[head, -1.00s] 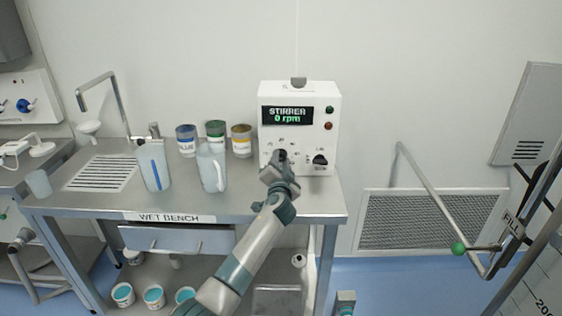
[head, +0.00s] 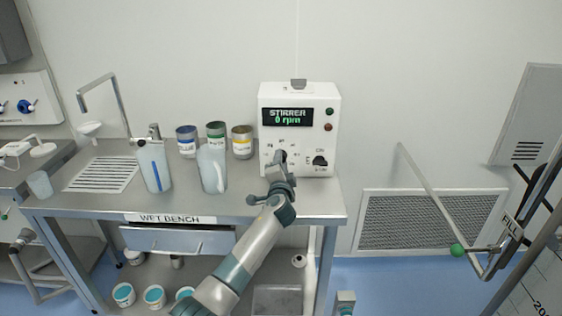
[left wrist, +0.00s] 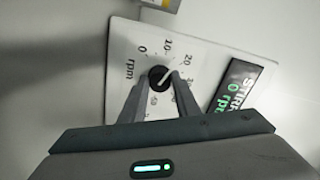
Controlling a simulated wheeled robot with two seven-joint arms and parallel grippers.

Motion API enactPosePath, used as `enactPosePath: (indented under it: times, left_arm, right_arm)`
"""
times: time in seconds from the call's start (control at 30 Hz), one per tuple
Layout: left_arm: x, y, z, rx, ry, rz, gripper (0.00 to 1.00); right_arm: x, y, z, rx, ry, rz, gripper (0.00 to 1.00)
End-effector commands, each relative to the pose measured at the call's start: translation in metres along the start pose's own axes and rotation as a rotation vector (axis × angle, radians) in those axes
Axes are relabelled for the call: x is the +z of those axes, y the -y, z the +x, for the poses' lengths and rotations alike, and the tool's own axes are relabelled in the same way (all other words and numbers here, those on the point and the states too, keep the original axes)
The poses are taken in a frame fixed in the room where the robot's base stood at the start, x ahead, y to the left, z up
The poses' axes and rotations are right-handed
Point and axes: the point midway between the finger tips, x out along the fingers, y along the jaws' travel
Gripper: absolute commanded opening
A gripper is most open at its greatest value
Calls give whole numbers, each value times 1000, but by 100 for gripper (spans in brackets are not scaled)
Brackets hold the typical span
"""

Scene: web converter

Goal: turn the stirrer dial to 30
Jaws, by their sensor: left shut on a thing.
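The stirrer (head: 325,150) is a white box at the right end of the wet bench, its display reading 0 rpm. My left gripper (head: 280,160) is at its dial, which it mostly hides in the head view. In the left wrist view the black dial (left wrist: 159,77) sits between the two fingertips of my left gripper (left wrist: 160,82), shut on it. Its white pointer line slants up right, roughly toward the 20 mark (left wrist: 187,59). The 30 mark lies close to the right fingertip and is partly hidden. My right gripper is not seen.
A black switch knob (head: 320,161) is right of the dial, below green and red buttons.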

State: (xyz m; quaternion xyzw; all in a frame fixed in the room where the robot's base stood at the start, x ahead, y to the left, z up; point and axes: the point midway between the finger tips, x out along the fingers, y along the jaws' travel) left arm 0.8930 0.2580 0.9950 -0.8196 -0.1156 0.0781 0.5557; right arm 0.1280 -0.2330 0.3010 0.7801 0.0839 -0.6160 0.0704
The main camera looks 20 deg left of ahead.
Motion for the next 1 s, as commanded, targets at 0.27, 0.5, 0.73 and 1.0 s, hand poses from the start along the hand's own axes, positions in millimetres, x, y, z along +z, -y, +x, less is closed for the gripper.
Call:
enactPosePath:
  times: [0.27,0.5,0.73,1.0]
  left_arm:
    - [0,1,0,2,0,265,6]
    - [-1,1,0,3,0,493,6]
    - [0,1,0,2,0,713,6]
    - [-1,1,0,2,-1,951,6]
  right_arm:
    - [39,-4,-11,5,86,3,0]
    - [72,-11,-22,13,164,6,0]
    - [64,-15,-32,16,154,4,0]
    - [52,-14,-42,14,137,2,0]
